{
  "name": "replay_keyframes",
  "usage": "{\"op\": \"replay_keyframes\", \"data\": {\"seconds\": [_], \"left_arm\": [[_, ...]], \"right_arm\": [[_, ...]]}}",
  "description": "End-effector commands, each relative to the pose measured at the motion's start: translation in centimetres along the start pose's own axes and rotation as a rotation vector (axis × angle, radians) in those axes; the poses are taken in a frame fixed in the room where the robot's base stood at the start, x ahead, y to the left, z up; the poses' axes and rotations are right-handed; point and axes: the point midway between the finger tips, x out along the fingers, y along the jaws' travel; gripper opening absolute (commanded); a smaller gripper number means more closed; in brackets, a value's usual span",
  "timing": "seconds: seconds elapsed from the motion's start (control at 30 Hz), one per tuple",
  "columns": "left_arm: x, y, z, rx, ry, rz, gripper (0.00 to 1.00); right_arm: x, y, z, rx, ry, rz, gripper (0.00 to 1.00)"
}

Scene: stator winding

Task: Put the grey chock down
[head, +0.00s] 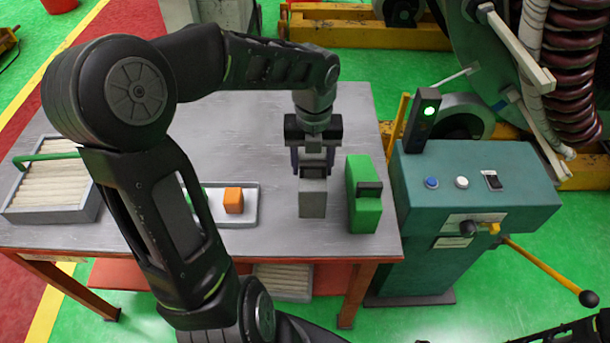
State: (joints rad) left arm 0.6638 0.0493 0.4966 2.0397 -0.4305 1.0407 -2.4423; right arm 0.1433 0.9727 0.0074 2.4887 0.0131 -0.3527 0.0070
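The grey chock (313,198) is at the right part of the grey table, just left of a green block with a dark handle (364,195). My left gripper (313,165) points down over it, with its fingers on either side of the chock's upper part, and looks shut on it. The chock is upright. I cannot tell whether its underside touches the table. My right gripper is out of view.
A small tray (246,217) with an orange block (233,201) lies left of the chock, partly behind my arm. A slatted box (50,205) with a green handle stands at the table's left. A teal control console (475,195) with a lit green lamp stands right of the table.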

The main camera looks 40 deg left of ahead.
Motion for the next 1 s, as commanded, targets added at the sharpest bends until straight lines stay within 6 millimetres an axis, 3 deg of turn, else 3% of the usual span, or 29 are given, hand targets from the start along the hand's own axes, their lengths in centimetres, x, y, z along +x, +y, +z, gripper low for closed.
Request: {"op": "replay_keyframes", "data": {"seconds": [0.13,0.5,0.8,1.0], "left_arm": [[1.9,0.0,0.0,0.001,0.000,0.000,0.00],[2.4,0.0,0.1,0.000,-0.002,-0.001,0.00],[5.8,0.0,0.0,0.001,0.000,0.000,0.00],[5.9,0.0,0.1,0.001,-0.004,-0.001,0.00]], "right_arm": [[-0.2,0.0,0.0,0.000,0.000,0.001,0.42],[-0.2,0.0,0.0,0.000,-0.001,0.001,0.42],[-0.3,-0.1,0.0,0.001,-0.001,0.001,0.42],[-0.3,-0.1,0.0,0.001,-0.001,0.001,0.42]]}}
